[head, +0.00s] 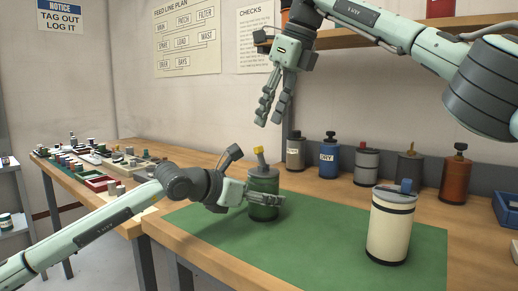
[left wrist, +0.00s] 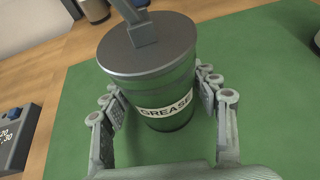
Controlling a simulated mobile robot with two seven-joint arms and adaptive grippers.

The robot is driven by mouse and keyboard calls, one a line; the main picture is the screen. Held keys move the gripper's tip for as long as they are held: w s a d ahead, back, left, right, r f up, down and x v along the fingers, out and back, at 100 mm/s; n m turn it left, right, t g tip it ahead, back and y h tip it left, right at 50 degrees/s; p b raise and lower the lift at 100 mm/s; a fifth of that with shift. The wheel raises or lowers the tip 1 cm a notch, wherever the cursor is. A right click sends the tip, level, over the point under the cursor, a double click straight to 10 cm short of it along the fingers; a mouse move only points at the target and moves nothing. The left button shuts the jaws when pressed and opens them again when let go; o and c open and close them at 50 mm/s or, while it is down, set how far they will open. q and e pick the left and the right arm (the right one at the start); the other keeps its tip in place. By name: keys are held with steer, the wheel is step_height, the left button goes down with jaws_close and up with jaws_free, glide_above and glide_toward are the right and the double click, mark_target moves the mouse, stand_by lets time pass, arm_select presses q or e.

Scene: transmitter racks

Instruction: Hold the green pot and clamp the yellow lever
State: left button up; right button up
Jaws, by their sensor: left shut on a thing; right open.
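The green pot (head: 262,184) stands upright on the green mat (head: 340,232). It has a grey lid and a GREASE label, and it also shows in the left wrist view (left wrist: 172,80). The yellow lever (head: 260,154) sticks up from its lid, slightly tilted. My left gripper (head: 266,199) is shut on the pot's body, with fingers on both sides of it in the left wrist view (left wrist: 162,92). My right gripper (head: 270,119) is open and empty, pointing down above the lever and apart from it.
A cream canister (head: 390,228) with a blue lever stands on the mat at right. Several containers, among them a blue one (head: 329,160) and an orange-brown one (head: 456,176), line the back of the bench. A shelf (head: 400,32) hangs above. The mat between pot and canister is clear.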

mark_target(259, 148)
steer(key=x, duration=0.9)
steer(key=shift+f, duration=0.1)
steer(key=shift+c, duration=0.6)
jaws_close()
